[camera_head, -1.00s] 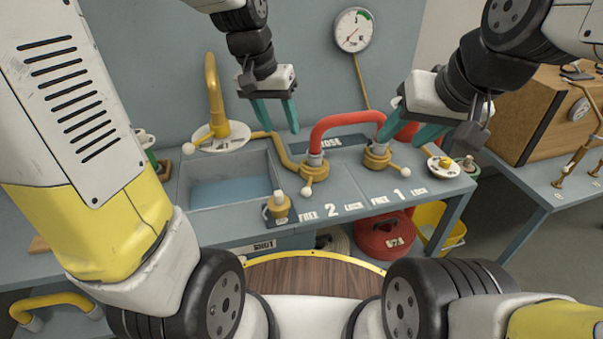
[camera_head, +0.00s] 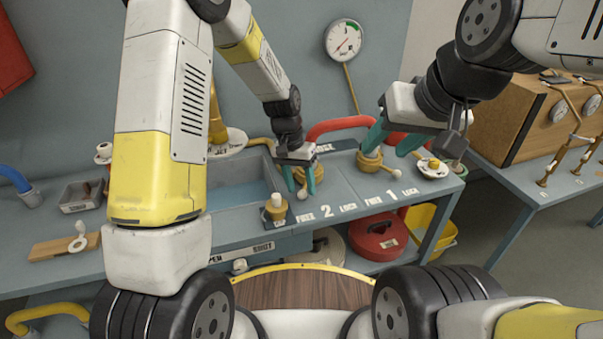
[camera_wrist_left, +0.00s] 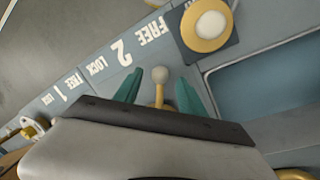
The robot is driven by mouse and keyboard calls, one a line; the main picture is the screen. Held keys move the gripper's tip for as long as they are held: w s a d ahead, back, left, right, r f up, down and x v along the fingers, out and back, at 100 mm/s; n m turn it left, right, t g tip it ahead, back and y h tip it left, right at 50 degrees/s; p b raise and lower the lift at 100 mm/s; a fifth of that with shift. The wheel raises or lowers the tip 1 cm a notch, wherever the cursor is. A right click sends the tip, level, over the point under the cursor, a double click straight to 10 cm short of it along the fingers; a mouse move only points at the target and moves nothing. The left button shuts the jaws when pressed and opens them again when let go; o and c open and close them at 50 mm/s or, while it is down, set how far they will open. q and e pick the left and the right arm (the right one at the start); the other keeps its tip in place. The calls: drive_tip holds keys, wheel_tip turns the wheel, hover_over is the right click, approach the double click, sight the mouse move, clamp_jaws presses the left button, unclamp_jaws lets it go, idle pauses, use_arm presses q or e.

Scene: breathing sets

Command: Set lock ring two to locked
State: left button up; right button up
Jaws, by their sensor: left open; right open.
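Lock ring two is a brass collar (camera_head: 302,171) at the left end of the red hose (camera_head: 340,125), mostly behind my left gripper in the head view. Its white-knobbed lever (camera_wrist_left: 160,75) points toward the FREE side of the "FREE 2 LOCK" marking (camera_wrist_left: 120,52). My left gripper (camera_head: 302,186) is open and lowered at ring two. In the left wrist view its teal fingers (camera_wrist_left: 160,88) stand on either side of the lever, with visible gaps. My right gripper (camera_head: 392,140) is open and empty above lock ring one (camera_head: 370,160), whose white-knobbed lever (camera_head: 391,168) is visible.
A brass part with a pale top (camera_head: 275,207) stands on a dark plate beside ring two. The sink basin (camera_head: 232,210) lies left of it. A white disc with a yellow knob (camera_head: 432,168) sits at the bench's right. The bench's front strip is clear.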

use_arm(q)
drive_tip(key=shift+d+f, duration=0.15)
drive_tip(key=shift+f, duration=0.6)
clamp_jaws()
idle(0.9)
